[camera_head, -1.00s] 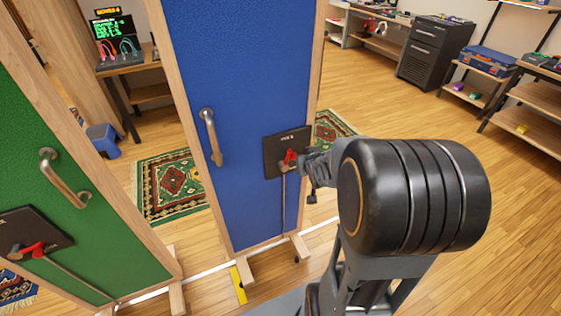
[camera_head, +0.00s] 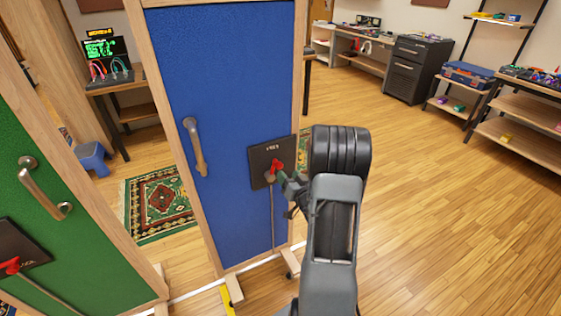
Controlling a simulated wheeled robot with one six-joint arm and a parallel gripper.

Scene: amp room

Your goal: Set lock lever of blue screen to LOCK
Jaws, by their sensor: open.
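The blue screen (camera_head: 222,75) stands upright in a wooden frame at the picture's middle, with a metal handle (camera_head: 195,147) on its left side. A dark lock plate (camera_head: 260,160) with small lettering sits low on its right side. The red lock lever (camera_head: 277,166) is on this plate and appears to point upward. My gripper (camera_head: 288,187) is at the lever, just below and to the right of it. Its jaws are open. My arm partly hides the gripper, and whether a finger touches the lever cannot be told.
A green screen (camera_head: 62,245) with its own handle and red lever stands at the left. A patterned rug (camera_head: 160,203) and a blue stool (camera_head: 95,157) lie behind. A yellow strip (camera_head: 227,299) is by the blue screen's foot. Floor at right is clear.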

